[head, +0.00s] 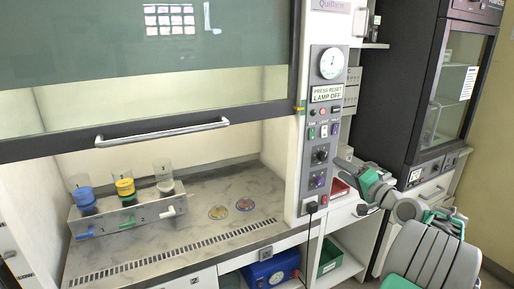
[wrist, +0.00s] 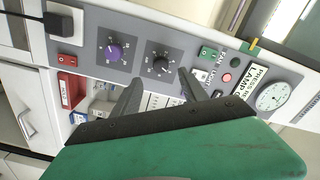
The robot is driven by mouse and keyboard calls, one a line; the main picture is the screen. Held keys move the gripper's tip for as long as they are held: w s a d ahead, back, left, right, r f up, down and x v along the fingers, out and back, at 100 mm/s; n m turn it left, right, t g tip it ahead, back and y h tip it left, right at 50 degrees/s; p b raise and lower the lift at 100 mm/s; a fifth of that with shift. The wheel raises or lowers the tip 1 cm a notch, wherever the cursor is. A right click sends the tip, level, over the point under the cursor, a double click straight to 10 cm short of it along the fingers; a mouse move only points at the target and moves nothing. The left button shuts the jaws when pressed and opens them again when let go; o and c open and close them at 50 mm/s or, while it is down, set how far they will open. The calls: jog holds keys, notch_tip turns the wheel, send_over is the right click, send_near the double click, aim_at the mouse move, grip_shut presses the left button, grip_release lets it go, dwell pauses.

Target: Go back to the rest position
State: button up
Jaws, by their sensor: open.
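My gripper (head: 352,187) is at the right in the head view, in front of and to the right of the fume hood's control panel (head: 322,130). Its jaws are open with nothing between them. In the wrist view my gripper (wrist: 163,84) shows two dark fingers spread apart, with the control panel (wrist: 135,45) beyond them, turned on its side. A purple knob (wrist: 114,50) and a black knob (wrist: 161,64) lie past the fingertips. The fingers look apart from the panel, but the exact gap is hard to tell.
The hood's glass sash (head: 110,45) is partly raised, with a bar handle (head: 163,131). Inside, a rack (head: 135,215) holds three containers, and two small round dishes (head: 218,212) lie flat. A dark cabinet (head: 410,100) stands right. Open shelves (head: 345,268) sit below the panel.

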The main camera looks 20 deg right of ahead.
jog(key=s+f+n+g, duration=0.1)
jog(key=s+f+g, duration=0.15)
jog(key=f, duration=0.55)
jog(key=s+f+n+g, duration=0.15)
jog(key=f+g, duration=0.25)
jog(key=f, duration=0.5)
jog(key=s+a+f+g, duration=0.2)
jog(key=s+f+g, duration=0.2)
jog(key=s+f, duration=0.5)
jog(key=s+a+f+g+y, duration=0.1)
jog(key=s+a+f+g, duration=0.3)
jog(key=s+a, duration=0.4)
jog(key=s+a+r+g, duration=0.3)
jog(key=s+a+g, duration=0.15)
jog(key=a, duration=0.65)
jog(key=w+a+r+n+t, duration=0.1)
jog(key=w+a+r+n, duration=0.1)
jog(key=a, duration=0.5)
jog(key=w+a+r+n+t+h, duration=0.1)
jog(key=w+a+r+n+t, duration=0.1)
jog(key=a+r+n, duration=0.2)
jog(key=w+a+r+n+t, duration=0.1)
jog(key=w+a+r+n, duration=0.2)
jog(key=a, duration=0.7)
notch_tip(320, 180, up, 2)
jog(key=shift+r+h, duration=0.1)
jog(key=shift+h, duration=0.2)
